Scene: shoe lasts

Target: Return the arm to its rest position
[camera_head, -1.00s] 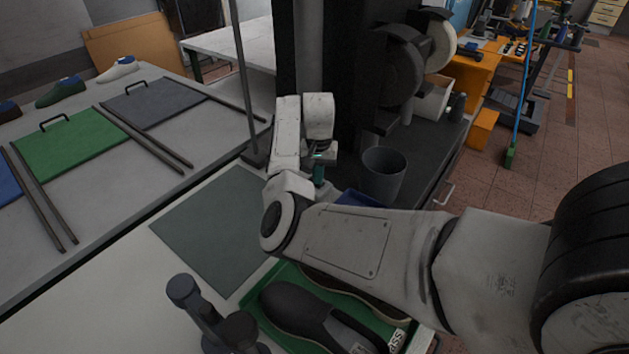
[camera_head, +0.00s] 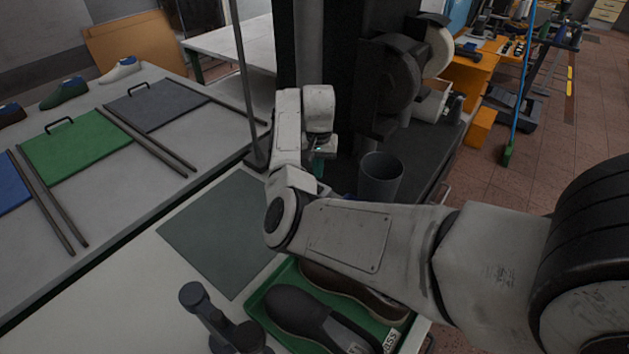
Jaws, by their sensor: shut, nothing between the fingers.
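My arm reaches in from the right edge over the white table, bends at a round joint, then rises to a white wrist. My gripper (camera_head: 318,165) hangs below this wrist, small and partly hidden by the arm. It is shut, and I see nothing held in it. It is left of the grey bin and above the far part of the work area, apart from the shoes in the tray.
A green tray (camera_head: 260,298) with dark shoes (camera_head: 303,315) lies below my forearm. A dark grey stand (camera_head: 222,322) is beside it. A grey-green mat (camera_head: 215,235) is bare. A grey bin (camera_head: 380,178) and a black machine (camera_head: 395,75) stand behind.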

